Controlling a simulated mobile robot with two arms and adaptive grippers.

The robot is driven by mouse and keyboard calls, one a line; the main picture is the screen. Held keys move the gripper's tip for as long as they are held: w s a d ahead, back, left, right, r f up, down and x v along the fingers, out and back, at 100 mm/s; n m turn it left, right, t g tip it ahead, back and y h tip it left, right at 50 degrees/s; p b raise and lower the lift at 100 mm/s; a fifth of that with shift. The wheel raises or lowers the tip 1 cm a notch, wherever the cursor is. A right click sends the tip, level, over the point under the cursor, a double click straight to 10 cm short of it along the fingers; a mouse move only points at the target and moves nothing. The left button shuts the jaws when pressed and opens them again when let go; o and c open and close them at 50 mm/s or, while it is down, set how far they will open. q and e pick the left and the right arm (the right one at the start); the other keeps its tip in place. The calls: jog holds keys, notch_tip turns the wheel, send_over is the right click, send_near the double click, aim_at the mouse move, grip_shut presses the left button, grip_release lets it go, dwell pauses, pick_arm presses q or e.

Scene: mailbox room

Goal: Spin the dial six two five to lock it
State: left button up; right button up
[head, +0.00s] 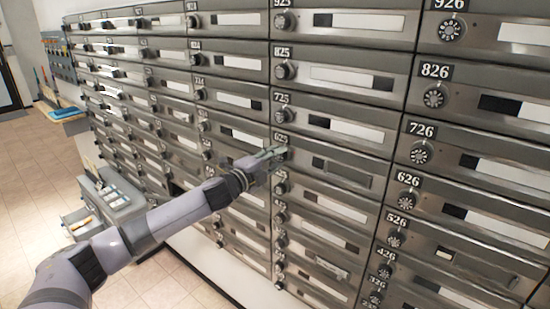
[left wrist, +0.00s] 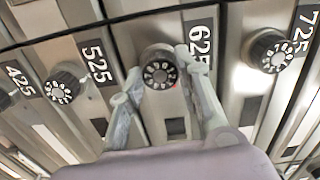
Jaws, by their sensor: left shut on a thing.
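The dial of mailbox 625 is a round dark knob with a ring of white marks and a small red mark, seen in the left wrist view (left wrist: 160,72). The number plate 625 (head: 281,138) sits beside it, and the mailbox door (head: 342,172) extends to its right in the head view. My left gripper (head: 272,153) reaches the dial from the left. In the left wrist view its fingers (left wrist: 158,80) are on either side of the dial, shut on it. The fingers largely hide the dial in the head view. My right gripper is not in view.
Neighbouring dials 525 (left wrist: 62,88) and 725 (left wrist: 268,52) stick out close on either side in the left wrist view. A wall of similar mailboxes fills the head view. A grey cabinet with a open drawer (head: 108,198) stands at lower left, with tiled floor (head: 35,165) beyond.

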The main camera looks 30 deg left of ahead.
pick_arm(q)
jog(key=shift+m, duration=1.8)
jog(key=shift+p, duration=0.3)
jog(key=o, duration=1.1)
jog(key=shift+o, duration=0.2)
jog(key=shift+s+f, duration=0.15)
jog(key=shift+s, duration=0.35)
jog(key=s, duration=1.1)
jog(key=shift+a, duration=0.45)
